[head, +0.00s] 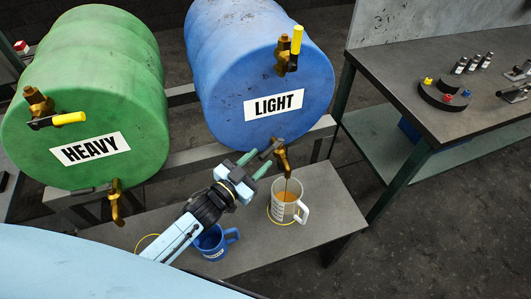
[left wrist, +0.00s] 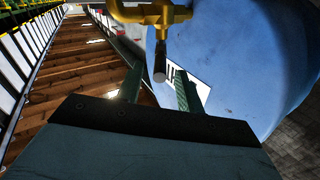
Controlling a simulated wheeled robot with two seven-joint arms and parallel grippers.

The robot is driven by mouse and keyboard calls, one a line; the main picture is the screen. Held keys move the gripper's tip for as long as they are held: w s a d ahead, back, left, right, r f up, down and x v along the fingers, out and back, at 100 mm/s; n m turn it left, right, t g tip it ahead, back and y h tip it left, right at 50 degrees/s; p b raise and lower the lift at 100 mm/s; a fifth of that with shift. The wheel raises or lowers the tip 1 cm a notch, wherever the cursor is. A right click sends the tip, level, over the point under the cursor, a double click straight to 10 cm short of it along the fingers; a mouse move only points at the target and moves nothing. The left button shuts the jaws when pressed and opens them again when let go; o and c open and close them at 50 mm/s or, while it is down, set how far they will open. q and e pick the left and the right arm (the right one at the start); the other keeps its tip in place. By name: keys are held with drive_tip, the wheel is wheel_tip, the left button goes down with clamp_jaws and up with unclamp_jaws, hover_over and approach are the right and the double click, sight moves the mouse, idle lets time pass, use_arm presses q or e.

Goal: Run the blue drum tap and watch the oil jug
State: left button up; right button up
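The blue drum (head: 228,80) labelled LIGHT lies on its side on a rack. A thin stream runs from the spout into a clear jug (head: 301,214) with a white handle, which stands upright on the bench and holds amber oil. Its level against the markings is too small to read. My left gripper (head: 260,158) is open beside the tap; in the left wrist view (left wrist: 158,80) the lever end (left wrist: 159,70) shows between its fingers, contact unclear. My right gripper is not in view.
A green drum (head: 105,85) labelled HEAVY with its own brass tap (head: 116,203) is at left. A blue jug (head: 212,242) stands under my left arm on the bench (head: 335,205). A dark worktable (head: 430,65) with small bottles is at right.

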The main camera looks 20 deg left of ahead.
sight(265, 152)
use_arm(q)
drive_tip(key=shift+x, duration=1.95)
clamp_jaws()
drive_tip(key=shift+s, duration=0.1)
